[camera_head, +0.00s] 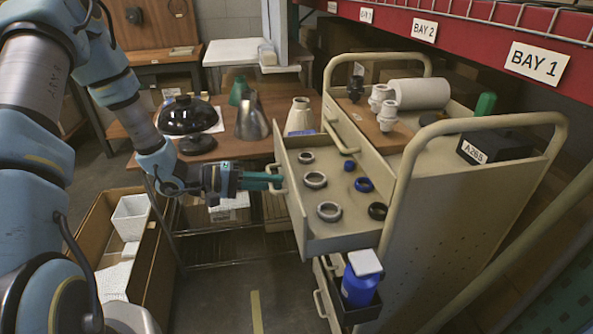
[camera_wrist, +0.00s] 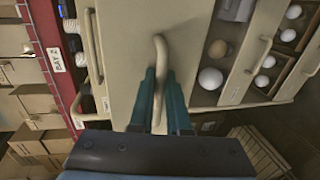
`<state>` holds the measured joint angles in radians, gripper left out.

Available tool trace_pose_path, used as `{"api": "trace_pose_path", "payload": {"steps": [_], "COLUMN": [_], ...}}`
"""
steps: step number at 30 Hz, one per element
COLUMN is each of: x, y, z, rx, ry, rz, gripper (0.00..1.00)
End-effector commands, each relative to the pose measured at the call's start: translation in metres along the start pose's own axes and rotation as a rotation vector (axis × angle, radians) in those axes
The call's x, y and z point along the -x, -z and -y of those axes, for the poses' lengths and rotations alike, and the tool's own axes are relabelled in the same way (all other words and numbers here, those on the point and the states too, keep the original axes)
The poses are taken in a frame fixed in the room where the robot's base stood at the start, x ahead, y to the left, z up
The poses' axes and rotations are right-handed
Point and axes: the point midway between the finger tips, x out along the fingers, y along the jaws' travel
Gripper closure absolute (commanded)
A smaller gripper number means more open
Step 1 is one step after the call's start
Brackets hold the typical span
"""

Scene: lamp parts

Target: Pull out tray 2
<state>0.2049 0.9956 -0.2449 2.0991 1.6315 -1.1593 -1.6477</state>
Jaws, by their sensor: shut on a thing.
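The cream drawer cart (camera_head: 455,215) stands at the right in the head view. Its upper drawer (camera_head: 338,243) is out to the left, with grey rings (camera_head: 328,211) and blue rings (camera_head: 363,185) inside. In the wrist view my two teal fingers (camera_wrist: 161,85) sit on either side of the curved handle. I cannot read a tray number on the drawer.
Lower drawers with handles (camera_wrist: 262,52) show beside it in the wrist view, with white balls (camera_wrist: 210,78). A black bin (camera_head: 357,311) with a blue bottle (camera_head: 359,287) hangs on the cart. A wooden table (camera_head: 225,148) with lamp shades stands behind my gripper.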

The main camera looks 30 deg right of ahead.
Motion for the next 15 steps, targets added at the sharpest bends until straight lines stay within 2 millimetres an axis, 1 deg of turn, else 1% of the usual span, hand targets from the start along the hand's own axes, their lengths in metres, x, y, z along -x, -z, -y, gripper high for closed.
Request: {"api": "trace_pose_path", "payload": {"steps": [1, 6, 10, 15], "x": [0.010, 0.031, 0.039, 0.043], "y": [0.000, 0.000, 0.000, 0.000], "z": [0.000, 0.006, 0.008, 0.010], "rx": [0.003, 0.001, 0.000, -0.001], "ry": [0.001, 0.001, 0.001, 0.001], "rz": [-0.002, -0.001, 0.000, 0.001], "gripper": [1.00, 1.00, 1.00, 1.00]}}
